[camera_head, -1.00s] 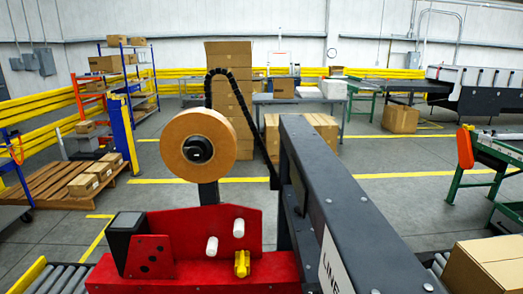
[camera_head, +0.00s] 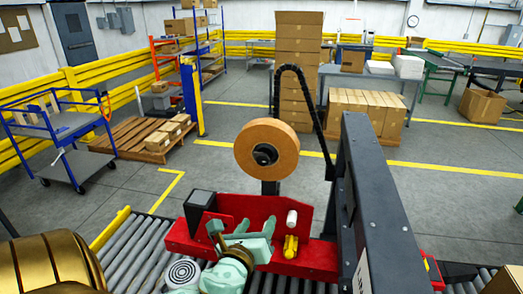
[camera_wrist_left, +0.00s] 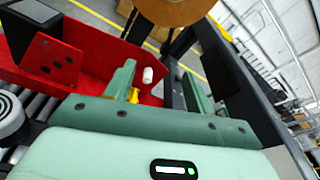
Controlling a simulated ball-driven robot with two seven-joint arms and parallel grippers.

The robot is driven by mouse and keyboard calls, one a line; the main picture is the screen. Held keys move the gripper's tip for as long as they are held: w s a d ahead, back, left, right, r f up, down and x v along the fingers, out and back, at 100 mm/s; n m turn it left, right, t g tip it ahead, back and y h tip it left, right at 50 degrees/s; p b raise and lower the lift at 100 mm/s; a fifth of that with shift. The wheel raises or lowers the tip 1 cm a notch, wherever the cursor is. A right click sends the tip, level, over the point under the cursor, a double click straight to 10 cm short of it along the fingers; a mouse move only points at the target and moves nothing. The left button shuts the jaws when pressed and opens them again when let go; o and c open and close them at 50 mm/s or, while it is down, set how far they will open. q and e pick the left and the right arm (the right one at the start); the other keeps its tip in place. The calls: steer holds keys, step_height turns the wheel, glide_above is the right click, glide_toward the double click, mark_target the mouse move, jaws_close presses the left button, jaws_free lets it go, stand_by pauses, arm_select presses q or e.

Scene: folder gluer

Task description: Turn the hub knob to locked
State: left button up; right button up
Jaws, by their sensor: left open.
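The hub knob (camera_head: 264,155) is a small dark piece at the middle of the upright brown tape roll (camera_head: 284,145), above the red tape head (camera_head: 320,257). Its exact turn angle is too small to tell. My left gripper (camera_head: 242,230), pale green, is in front of the red tape head, below the roll and apart from the knob. Its two fingers are spread with nothing held between them. In the left wrist view the open fingers (camera_wrist_left: 158,72) point toward the red plate, and only the lower part of the roll (camera_wrist_left: 173,10) shows; the knob is out of that view. My right gripper is not seen.
A dark frame arm (camera_head: 375,190) rises close to the right of the roll. A white roller (camera_head: 291,218) and a yellow piece (camera_head: 290,246) stick out of the red head. The roller conveyor (camera_head: 140,250) runs below. Space left of the roll is clear.

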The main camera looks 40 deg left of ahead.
mark_target(262, 161)
arm_select(q)
step_height(262, 161, up, 9)
steer(key=s+m+t+y, duration=0.1)
steer(key=s+m+y, duration=0.1)
steer(key=m+y, duration=0.1)
steer(key=x, duration=0.5)
steer(key=p+x, duration=0.1)
steer(key=x, duration=0.5)
steer(key=f+p+x, duration=0.1)
steer(key=x, duration=0.4)
steer(key=shift+a, duration=0.35)
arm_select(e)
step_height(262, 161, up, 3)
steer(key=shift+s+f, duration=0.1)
arm_select(q)
steer(key=c, duration=0.9)
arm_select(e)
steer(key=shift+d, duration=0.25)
